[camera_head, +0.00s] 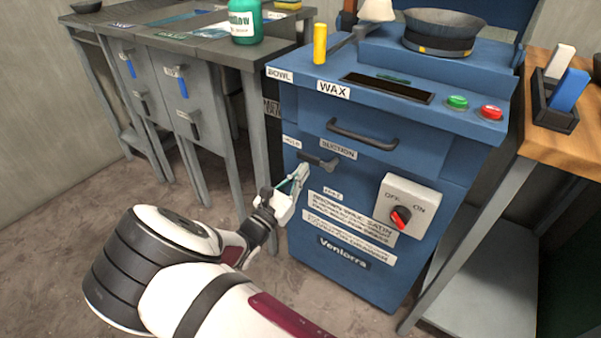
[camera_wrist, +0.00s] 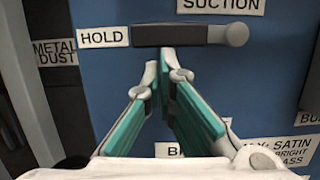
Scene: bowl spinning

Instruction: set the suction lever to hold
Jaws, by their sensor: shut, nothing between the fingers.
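The suction lever (camera_wrist: 185,35) is a dark bar with a grey rounded right end, on the blue machine front. It lies level, its left end right beside the HOLD label (camera_wrist: 104,37). It also shows in the head view (camera_head: 320,161), below the SUCTION label (camera_head: 338,149). My gripper (camera_wrist: 165,73) has green-padded fingers with tips together and nothing between them. The tips are just under the lever's left half in the wrist view; whether they touch it I cannot tell. In the head view my gripper (camera_head: 302,172) is at the lever's lower left.
A drawer handle (camera_head: 362,134) sticks out above the lever. A white box with a red OFF/ON knob (camera_head: 401,217) is to the lower right. A grey workbench (camera_head: 180,49) stands left of the machine, a wooden table (camera_head: 568,140) right.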

